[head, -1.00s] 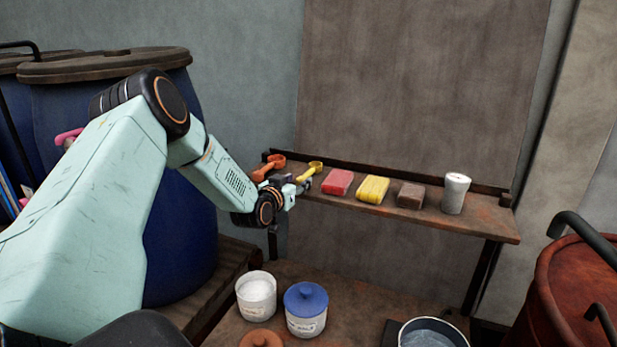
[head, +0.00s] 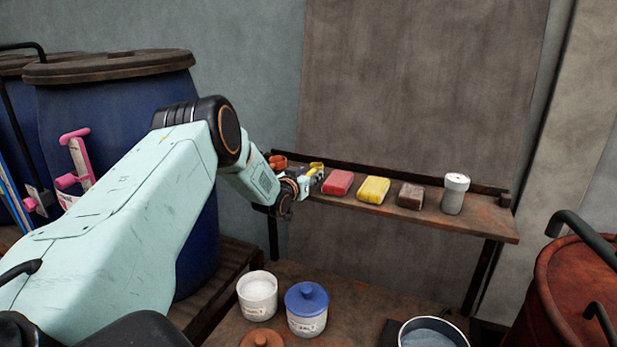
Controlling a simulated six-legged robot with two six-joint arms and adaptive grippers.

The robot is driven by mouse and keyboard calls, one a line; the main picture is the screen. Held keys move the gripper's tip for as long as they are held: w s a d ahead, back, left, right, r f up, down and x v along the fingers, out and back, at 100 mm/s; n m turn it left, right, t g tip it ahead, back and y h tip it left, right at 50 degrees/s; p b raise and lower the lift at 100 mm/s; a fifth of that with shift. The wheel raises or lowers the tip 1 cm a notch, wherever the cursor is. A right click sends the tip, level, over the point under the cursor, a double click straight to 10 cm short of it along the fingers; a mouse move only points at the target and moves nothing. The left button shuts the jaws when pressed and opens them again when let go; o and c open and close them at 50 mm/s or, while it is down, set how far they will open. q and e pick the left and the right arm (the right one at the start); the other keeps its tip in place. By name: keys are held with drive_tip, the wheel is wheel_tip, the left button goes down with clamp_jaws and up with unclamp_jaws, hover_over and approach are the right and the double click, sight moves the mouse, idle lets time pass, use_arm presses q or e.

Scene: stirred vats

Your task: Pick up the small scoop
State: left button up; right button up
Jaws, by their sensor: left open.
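On the left part of the wooden shelf (head: 430,214) are an orange scoop (head: 278,161) and a yellow scoop (head: 316,166). The yellow one looks the smaller. My left gripper (head: 315,177) is open at the shelf's left end, at the yellow scoop. It covers much of the yellow scoop and part of the orange one. I cannot tell whether the fingers touch the yellow scoop. My right gripper is not in view.
Right of the scoops on the shelf are a red block (head: 338,183), a yellow block (head: 373,190), a brown block (head: 410,196) and a white-lidded shaker (head: 455,193). Below stand a white tub (head: 257,296), a blue-lidded jar (head: 306,309) and a pot (head: 431,333). A red barrel (head: 575,285) is at right.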

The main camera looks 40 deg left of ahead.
sight(309, 173)
use_arm(q)
drive_tip(key=shift+w+a+f, duration=0.1)
drive_tip(key=shift+w+f, duration=0.05)
drive_tip(key=shift+f, duration=0.05)
drive_tip(key=c, duration=0.3)
drive_tip(key=shift+r, duration=0.2)
drive_tip(key=c, duration=0.6)
clamp_jaws()
drive_tip(key=shift+f, duration=0.15)
wheel_tip(309, 173, up, 10)
drive_tip(key=shift+r, duration=0.1)
